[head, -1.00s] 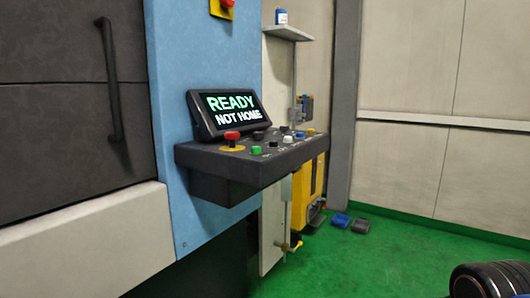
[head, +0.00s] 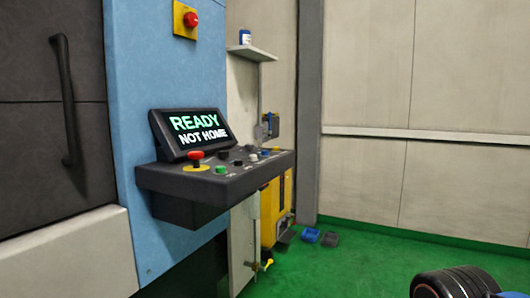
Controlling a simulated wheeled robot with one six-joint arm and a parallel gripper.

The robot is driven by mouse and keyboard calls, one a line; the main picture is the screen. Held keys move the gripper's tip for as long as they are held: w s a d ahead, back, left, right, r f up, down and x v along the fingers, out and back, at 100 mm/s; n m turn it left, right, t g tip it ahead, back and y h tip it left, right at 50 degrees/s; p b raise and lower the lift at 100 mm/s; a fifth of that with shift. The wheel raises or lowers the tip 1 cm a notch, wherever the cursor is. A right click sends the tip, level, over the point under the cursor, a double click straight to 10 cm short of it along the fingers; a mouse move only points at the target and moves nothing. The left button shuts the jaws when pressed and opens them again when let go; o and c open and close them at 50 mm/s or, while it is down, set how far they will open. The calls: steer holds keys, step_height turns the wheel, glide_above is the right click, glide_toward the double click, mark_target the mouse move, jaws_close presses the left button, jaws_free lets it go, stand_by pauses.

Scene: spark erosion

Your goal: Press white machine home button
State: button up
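The machine's control console (head: 190,188) juts from a blue panel, left of the middle. Its tilted screen (head: 195,133) reads "READY NOT HOME". On its top are a red mushroom button (head: 195,155) on a yellow base, a green button (head: 221,169) and dark knobs. Farther right sit a small white button (head: 252,157), a blue one (head: 264,153) and a yellowish one. The labels are too small to read. A dark round part of my arm shows at the bottom right, well apart from the console. My gripper's fingers are not in view.
A red button on a yellow plate (head: 186,20) is higher on the blue panel. A shelf (head: 252,53) holds a small jar (head: 245,37). A yellow unit (head: 270,212) stands behind the console. Blue (head: 310,236) and grey items lie on the floor. Green floor (head: 340,270) is open at right.

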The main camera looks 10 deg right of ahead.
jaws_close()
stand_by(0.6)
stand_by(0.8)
